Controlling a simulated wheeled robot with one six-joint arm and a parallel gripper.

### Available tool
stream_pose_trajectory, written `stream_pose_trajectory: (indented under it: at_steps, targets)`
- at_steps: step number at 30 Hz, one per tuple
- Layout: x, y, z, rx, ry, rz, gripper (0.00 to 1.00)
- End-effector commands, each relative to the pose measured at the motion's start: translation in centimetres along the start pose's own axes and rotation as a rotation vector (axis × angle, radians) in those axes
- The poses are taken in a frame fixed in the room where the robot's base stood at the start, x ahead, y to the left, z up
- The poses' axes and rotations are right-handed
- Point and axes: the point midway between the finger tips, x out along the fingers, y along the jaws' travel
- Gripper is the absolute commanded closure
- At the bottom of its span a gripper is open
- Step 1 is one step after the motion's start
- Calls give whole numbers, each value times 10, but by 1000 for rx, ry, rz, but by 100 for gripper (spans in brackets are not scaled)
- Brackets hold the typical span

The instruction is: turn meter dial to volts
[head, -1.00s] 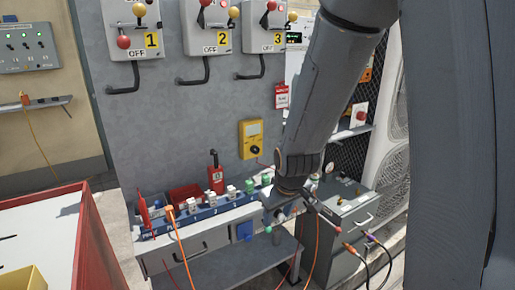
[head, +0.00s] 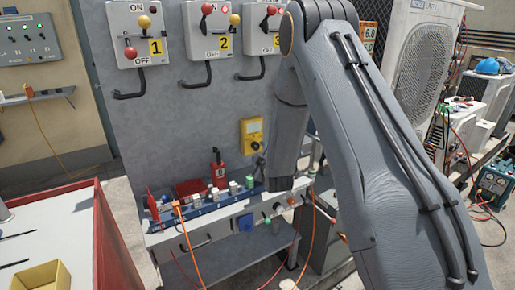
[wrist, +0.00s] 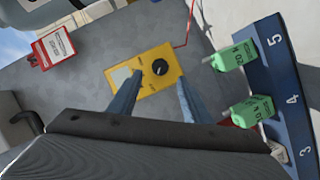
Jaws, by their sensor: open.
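In the wrist view the meter (wrist: 145,76) lies tilted, with a black round dial (wrist: 160,67) and a pale display. The dial's setting is too small to read. My gripper (wrist: 158,82) is open in the wrist view, its two blue-grey fingers reaching toward the meter on either side of the dial. Nothing is between the fingers except the view of the meter. Whether the fingertips touch it I cannot tell.
A blue numbered rack (wrist: 277,105) with green blocks (wrist: 250,110) stands right of the meter in the wrist view. A red tag (wrist: 53,48) is at left. Three lever boxes (head: 208,28) hang above. A red-sided cart (head: 115,240) stands at lower left.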

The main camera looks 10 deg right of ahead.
Motion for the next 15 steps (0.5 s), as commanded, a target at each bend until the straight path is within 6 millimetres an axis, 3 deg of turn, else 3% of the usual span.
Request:
stream_pose_trajectory:
  at_steps: [9, 15]
  targets:
    - [46, 1, 0, 2, 0, -1, 55]
    - [58, 0, 0, 3, 0, -2, 55]
